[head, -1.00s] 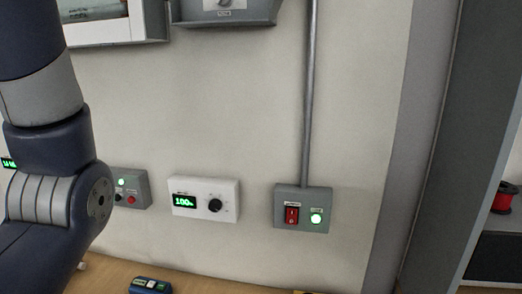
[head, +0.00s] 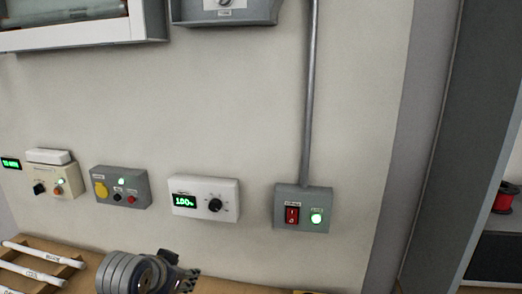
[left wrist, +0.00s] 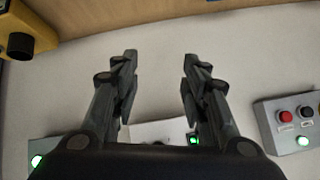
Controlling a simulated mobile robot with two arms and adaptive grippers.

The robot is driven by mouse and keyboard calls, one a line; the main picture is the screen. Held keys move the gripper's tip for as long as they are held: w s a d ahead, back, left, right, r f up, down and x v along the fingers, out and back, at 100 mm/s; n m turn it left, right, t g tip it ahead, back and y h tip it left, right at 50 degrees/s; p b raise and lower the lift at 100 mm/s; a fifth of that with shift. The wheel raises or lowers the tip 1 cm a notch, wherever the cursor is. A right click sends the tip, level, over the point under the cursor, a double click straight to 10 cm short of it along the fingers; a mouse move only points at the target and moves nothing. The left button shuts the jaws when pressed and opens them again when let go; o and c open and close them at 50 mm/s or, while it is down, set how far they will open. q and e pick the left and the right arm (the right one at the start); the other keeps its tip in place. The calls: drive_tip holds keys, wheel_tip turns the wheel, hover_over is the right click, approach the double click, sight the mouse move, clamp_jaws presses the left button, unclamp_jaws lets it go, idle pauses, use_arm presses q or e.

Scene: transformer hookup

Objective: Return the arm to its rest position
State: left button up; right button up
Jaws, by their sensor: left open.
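My left gripper (head: 190,278) shows at the bottom of the head view, low over the wooden bench, with its grey-ringed wrist beside it. In the left wrist view its two dark fingers (left wrist: 160,62) are spread apart with nothing between them. The fingers face the pale wall and are clear of the control boxes. My right gripper is in neither view.
On the wall are a white dial box (head: 226,190), a grey box with a red switch (head: 275,208), a grey button box (head: 142,180) and a beige box (head: 70,172). A wooden rack (head: 70,262) with white rods lies at lower left. A conduit (head: 309,100) runs upward.

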use_arm(q)
drive_tip(key=s+a+f+n+g, duration=0.1)
drive_tip(key=s+f+g, duration=0.1)
drive_tip(key=s+f, duration=0.65)
drive_tip(key=s+f+n+g, duration=0.15)
drive_tip(key=s+f, duration=0.35)
drive_tip(key=s, duration=0.7)
drive_tip(key=s+a+f+g, duration=0.1)
drive_tip(key=s+f+g, duration=0.1)
drive_tip(key=s+f, duration=0.65)
drive_tip(key=s+f+g, duration=0.1)
drive_tip(key=s+f, duration=0.2)
drive_tip(key=f, duration=2.1)
drive_tip(key=s+a+f+g+y, duration=0.1)
drive_tip(key=s+a+f, duration=0.1)
drive_tip(key=s+f, duration=1.5)
drive_tip(key=shift+s+a, duration=0.25)
drive_tip(key=shift+a, duration=0.05)
drive_tip(key=shift+f+g, duration=0.1)
drive_tip(key=shift+g, duration=0.15)
drive_tip(key=shift+c, duration=0.9)
